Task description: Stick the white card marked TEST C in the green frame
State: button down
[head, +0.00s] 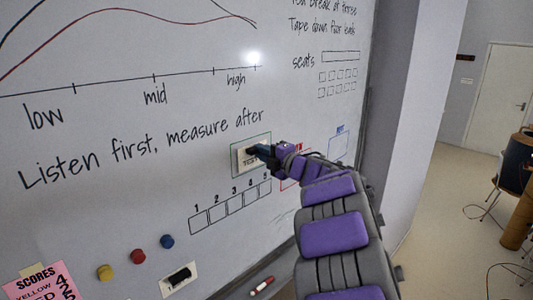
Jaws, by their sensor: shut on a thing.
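The white card (243,164) is on or close against the whiteboard, inside the green frame (234,171) drawn there. Part of a dark printed word shows along its lower edge, but the rest is covered. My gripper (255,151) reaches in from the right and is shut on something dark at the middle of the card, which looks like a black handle. I cannot tell whether the card touches the board.
A second white card with a black handle (179,277) sits low on the board. Red and blue frames (339,144) lie right of the green one, partly behind my arm. A marker (262,286) lies below.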

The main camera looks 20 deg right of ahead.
jog(key=d+b+v, duration=0.1)
jog(key=b+v, duration=0.1)
jog(key=v, duration=0.6)
jog(key=p+x, duration=0.1)
jog(key=x, duration=0.7)
dwell(1.3)
jog(key=shift+w+a, duration=0.25)
jog(key=shift+w, duration=0.2)
dwell(1.2)
jog(key=c, duration=0.6)
grip_release()
